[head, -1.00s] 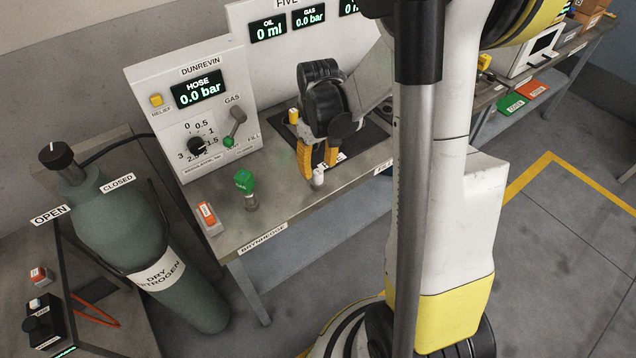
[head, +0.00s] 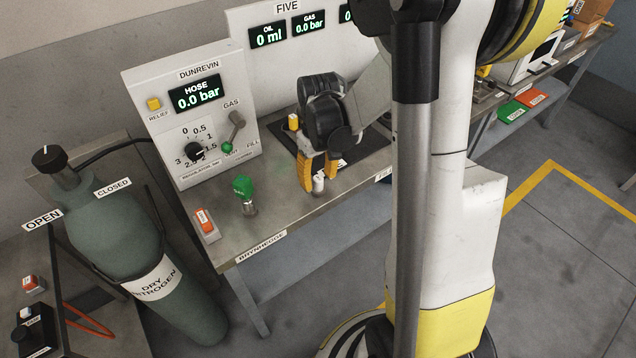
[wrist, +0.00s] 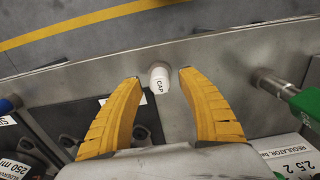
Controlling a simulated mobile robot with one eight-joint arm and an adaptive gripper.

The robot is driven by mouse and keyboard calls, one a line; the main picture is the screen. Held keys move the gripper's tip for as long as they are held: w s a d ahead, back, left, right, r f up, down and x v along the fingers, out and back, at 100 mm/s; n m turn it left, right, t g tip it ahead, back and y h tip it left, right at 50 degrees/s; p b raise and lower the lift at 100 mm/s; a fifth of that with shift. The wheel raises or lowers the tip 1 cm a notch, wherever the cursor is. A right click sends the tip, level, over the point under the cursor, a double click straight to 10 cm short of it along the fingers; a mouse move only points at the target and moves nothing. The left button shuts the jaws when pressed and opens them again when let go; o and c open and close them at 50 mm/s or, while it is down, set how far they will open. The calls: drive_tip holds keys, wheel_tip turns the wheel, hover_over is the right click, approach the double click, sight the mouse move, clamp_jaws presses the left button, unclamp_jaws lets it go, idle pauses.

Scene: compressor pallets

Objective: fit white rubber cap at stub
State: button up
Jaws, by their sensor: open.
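The white rubber cap (wrist: 158,78), marked CAP, is near the front edge of the bench in the wrist view. It also shows in the head view (head: 318,184), upright at the fingertips. My gripper (wrist: 160,77) is open, with one yellow finger on each side of the cap. In the wrist view there are gaps between the cap and both fingertips. In the head view my gripper (head: 319,184) points down at the bench top. I cannot pick out the stub in these frames.
A green-handled fitting (head: 243,188) stands on the bench (head: 275,213) left of my gripper, near an orange-and-white block (head: 206,224). The DUNREVIN panel (head: 195,130) stands behind. A nitrogen cylinder (head: 120,235) is at the left. Clear floor lies before the bench.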

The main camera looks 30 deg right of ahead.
sight(318, 178)
idle(0.6)
clamp_jaws()
drive_tip(key=shift+r, duration=0.1)
drive_tip(key=shift+r+p, duration=2.1)
drive_tip(key=shift+r, duration=0.85)
